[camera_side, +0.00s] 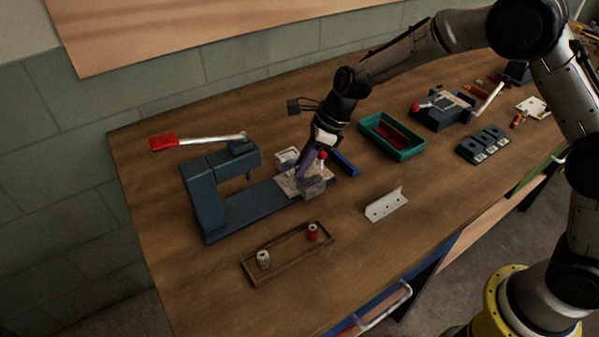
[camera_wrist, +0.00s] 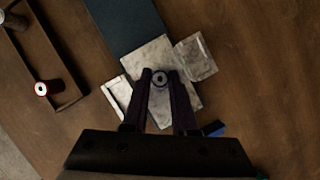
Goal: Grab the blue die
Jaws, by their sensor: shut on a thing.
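My gripper (camera_side: 309,172) points down over the pale metal plates (camera_side: 288,183) at the right end of the blue press base. In the wrist view its fingers (camera_wrist: 160,76) are closed around a small round die (camera_wrist: 160,79) with a dark hole in its top. I take it for the blue die; its rim looks dark and bluish. The pale plate (camera_wrist: 149,50) lies below it; whether the die touches the plate is unclear. In the side view the fingers hide the die.
The blue press (camera_side: 206,195) with a red-handled lever (camera_side: 163,141) stands left. A wooden tray (camera_side: 285,267) holds a red die (camera_side: 312,231) and a grey die (camera_side: 263,259). A white bracket (camera_side: 384,206), a green bin (camera_side: 403,152) and a blue bar (camera_side: 345,163) lie nearby.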

